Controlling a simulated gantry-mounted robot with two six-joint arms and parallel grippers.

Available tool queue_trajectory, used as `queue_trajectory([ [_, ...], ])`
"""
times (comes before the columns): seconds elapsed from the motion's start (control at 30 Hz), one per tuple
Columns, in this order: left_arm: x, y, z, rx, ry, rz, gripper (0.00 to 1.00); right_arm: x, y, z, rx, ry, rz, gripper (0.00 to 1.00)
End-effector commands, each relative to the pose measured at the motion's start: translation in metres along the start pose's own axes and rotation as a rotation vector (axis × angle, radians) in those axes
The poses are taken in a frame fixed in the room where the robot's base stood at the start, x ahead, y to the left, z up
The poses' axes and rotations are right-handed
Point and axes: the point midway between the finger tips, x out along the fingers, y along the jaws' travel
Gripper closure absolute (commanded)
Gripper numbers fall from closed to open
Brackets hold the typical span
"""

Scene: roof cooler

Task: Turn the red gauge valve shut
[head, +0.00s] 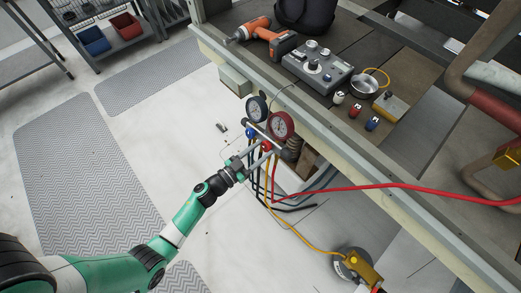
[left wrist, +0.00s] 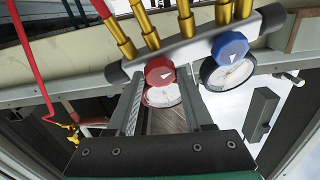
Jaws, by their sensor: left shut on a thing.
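The gauge manifold hangs at the side of the workbench, with a blue-rimmed gauge (head: 257,108) and a red-rimmed gauge (head: 281,125). The red gauge valve (head: 266,146) is a round knob below the red-rimmed gauge. In the left wrist view the red knob (left wrist: 158,72) has a white pointer mark and sits between my finger ends. My left gripper (head: 262,153) is shut on it. The blue valve knob (left wrist: 229,46) is beside it, clear of my fingers. My right gripper is in neither view.
Yellow, red and black hoses hang from the manifold; a red hose (head: 400,187) runs right across the bench edge. The bench holds an orange drill (head: 262,34), a grey control box (head: 318,68) and small bottles. A yellow-and-grey device (head: 357,264) stands on the floor. Floor at left is clear.

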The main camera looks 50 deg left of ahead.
Motion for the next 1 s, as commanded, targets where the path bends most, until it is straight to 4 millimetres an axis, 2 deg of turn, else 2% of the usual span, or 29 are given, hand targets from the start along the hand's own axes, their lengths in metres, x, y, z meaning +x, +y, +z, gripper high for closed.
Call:
queue_trajectory([
  [0.47, 0.000, -0.002, -0.001, 0.083, 0.007, 0.027, 1.00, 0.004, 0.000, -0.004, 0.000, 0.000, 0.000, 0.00],
  [1.0, 0.000, -0.006, -0.001, 0.512, 0.048, 0.177, 1.00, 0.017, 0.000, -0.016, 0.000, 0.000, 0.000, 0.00],
])
